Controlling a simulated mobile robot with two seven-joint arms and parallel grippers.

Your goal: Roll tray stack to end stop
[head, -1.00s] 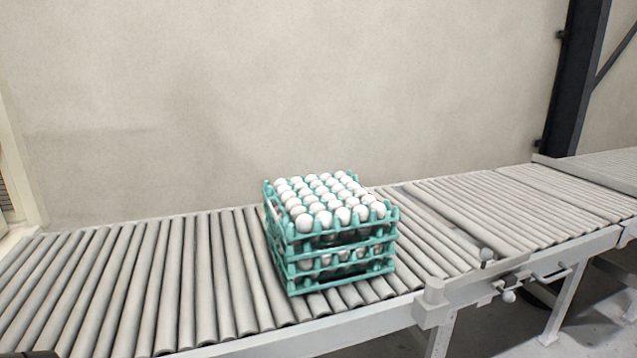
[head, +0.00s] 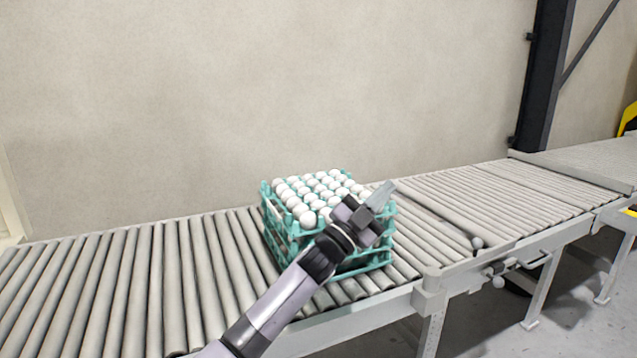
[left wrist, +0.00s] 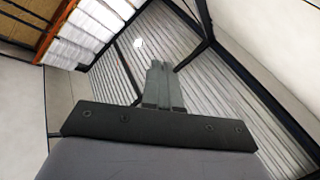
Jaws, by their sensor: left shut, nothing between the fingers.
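The tray stack (head: 276,236) is several teal trays with white eggs on top, upright on the roller conveyor (head: 150,290) in the head view. My left gripper (head: 384,192) is shut and empty. It is in front of the stack in the picture and hides part of its front and right side. I cannot tell whether it touches the stack. In the left wrist view the closed fingers (left wrist: 160,85) point up toward the ceiling, and no tray shows there. My right gripper is out of view. An end stop cannot be made out clearly.
A latch with round knobs (head: 498,281) sits on the conveyor's front rail, right of the stack. Bare rollers (head: 500,200) run on to the right toward a dark post (head: 540,80). A plain wall (head: 200,100) stands behind.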

